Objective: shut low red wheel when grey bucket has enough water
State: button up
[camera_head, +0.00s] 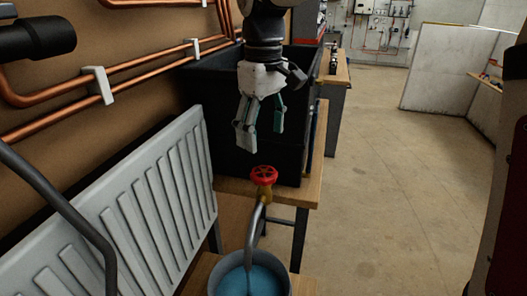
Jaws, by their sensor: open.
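The red wheel (264,175) sits on a brass valve with a curved metal spout (254,229) that runs down into the grey bucket (219,264). The bucket stands at the bottom of the view, cut off by the lower edge. Blue water (250,283) shows inside it, below the rim; the exact level is hard to judge. My gripper (262,132) hangs pointing down above the wheel, fingers apart and empty. It does not touch the wheel in this view.
A black tank (225,150) on a wooden bench (311,191) stands behind the valve. A white radiator (120,215) leans at the left, below copper pipes (130,85) on the wall. The concrete floor (400,180) at the right is clear, with a white partition (445,70) beyond.

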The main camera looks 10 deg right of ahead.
jog(key=shift+r, duration=1.55)
jog(key=shift+s, duration=0.1)
jog(key=s+d+f+m+t, duration=0.1)
jog(key=s+d+m+t, duration=0.1)
jog(key=s+d, duration=0.2)
jog(key=s+d+f+m+t, duration=0.1)
jog(key=s+d+m, duration=0.2)
jog(key=s, duration=0.7)
jog(key=s+d+f+m+t, duration=0.2)
jog(key=s+d, duration=0.3)
jog(key=s, duration=0.3)
jog(key=shift+d+m+t, duration=0.25)
jog(key=shift+m+t, duration=0.05)
jog(key=shift+m, duration=0.3)
dwell(0.4)
